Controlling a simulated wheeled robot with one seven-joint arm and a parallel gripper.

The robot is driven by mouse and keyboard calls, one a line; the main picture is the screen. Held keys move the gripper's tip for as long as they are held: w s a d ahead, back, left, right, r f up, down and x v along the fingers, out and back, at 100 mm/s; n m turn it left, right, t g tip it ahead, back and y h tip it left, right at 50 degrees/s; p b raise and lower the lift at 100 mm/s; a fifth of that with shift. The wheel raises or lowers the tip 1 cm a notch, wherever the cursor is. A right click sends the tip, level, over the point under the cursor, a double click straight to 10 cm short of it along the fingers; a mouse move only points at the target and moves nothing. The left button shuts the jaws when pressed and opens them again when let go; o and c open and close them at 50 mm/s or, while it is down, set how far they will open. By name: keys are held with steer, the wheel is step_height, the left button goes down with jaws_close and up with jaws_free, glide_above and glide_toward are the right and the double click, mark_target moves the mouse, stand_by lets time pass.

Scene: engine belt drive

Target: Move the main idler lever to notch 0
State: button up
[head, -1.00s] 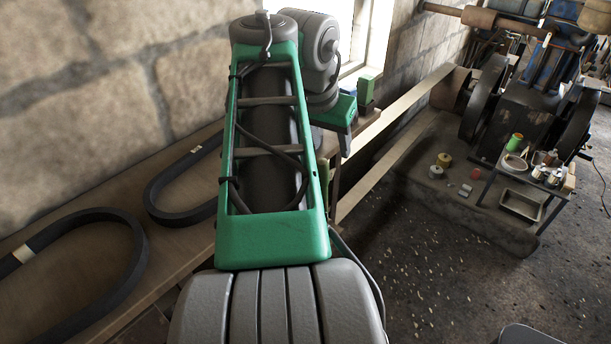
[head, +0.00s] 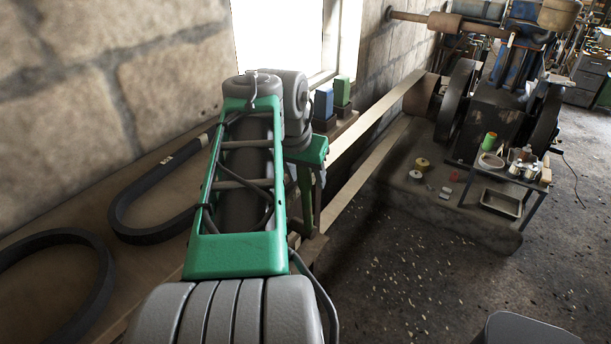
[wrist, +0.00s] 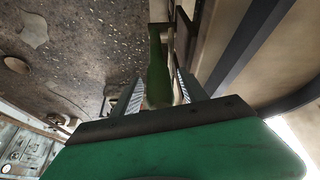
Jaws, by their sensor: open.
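In the wrist view, my gripper (wrist: 158,88) is open, with its two ridged fingers apart. A green upright part (wrist: 158,65), which looks like a lever handle, shows between and beyond the fingers. I cannot tell whether they touch it or how far ahead it is. In the head view, my green and grey arm reaches toward the window and hides the fingertips. A green post (head: 305,195) shows just right of the arm, but I cannot tell if it is the lever or part of my arm. No notch marks are readable.
Black belts (head: 150,235) lie on the wooden bench at left. Blue (head: 323,102) and green (head: 342,91) blocks stand by the window. A pale flat belt (head: 365,160) runs to the engine (head: 497,110). A small tool table (head: 500,185) stands at right; the floor in front is open.

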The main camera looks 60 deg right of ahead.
steer(key=shift+c, duration=0.5)
jaws_close()
stand_by(0.8)
